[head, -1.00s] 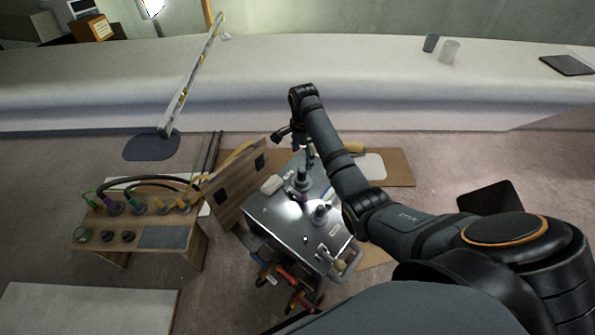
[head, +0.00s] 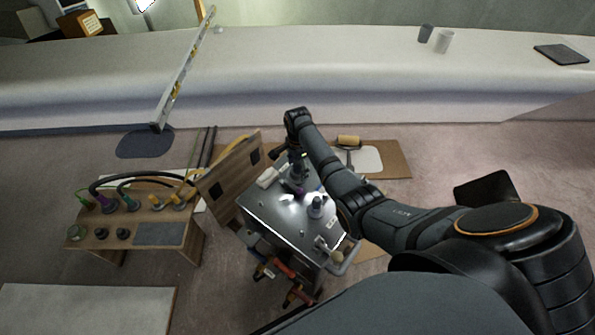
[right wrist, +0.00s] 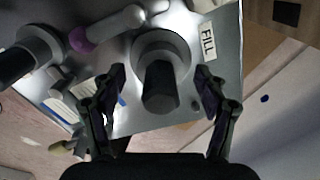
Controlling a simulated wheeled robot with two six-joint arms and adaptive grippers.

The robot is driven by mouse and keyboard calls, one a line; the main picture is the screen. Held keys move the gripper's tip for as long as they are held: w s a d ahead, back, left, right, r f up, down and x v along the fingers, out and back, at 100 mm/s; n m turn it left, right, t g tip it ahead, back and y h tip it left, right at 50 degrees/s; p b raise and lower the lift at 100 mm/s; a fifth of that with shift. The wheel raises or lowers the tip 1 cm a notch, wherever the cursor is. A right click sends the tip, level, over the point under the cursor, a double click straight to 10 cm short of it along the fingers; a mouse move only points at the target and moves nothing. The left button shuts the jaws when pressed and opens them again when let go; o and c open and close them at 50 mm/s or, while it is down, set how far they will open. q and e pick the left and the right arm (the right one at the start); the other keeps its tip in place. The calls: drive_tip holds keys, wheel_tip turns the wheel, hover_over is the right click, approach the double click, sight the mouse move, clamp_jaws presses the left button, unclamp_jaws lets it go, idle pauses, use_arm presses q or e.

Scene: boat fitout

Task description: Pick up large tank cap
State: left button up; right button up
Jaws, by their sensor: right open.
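A dark-topped tank cap (right wrist: 161,88) on a round grey collar stands on the metal tank top beside the FILL label (right wrist: 208,55) in the right wrist view. My right gripper (right wrist: 161,78) is open, with one finger on each side of this cap and visible gaps between. In the head view my right gripper (head: 293,160) is over the farther cap (head: 297,180), partly hiding it. A second cap (head: 316,207) stands nearer on the tank (head: 285,213); another dark cap shows at the left of the wrist view (right wrist: 18,62). My left gripper is out of view.
A purple-ended tool (right wrist: 82,40) lies between the caps. A wooden panel (head: 232,180) leans left of the tank, beside a wooden bench with hoses (head: 160,235). A roller (head: 348,141) lies on cardboard behind right. A long level (head: 185,70) rests against the white ledge.

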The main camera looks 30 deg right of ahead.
drive_tip(key=c, duration=1.3)
drive_tip(key=shift+o, duration=0.2)
drive_tip(key=shift+r, duration=0.1)
drive_tip(key=shift+r, duration=0.5)
wheel_tip(320, 180, up, 3)
drive_tip(key=shift+s+a+f+p, duration=0.1)
drive_tip(key=shift+s+a+p, duration=0.05)
drive_tip(key=shift+p, duration=0.4)
drive_tip(key=s+a+r+p, duration=0.3)
drive_tip(key=s+a+r, duration=0.4)
drive_tip(key=s+r, duration=0.2)
drive_tip(key=shift+s+a, duration=0.35)
drive_tip(key=shift+s, duration=0.8)
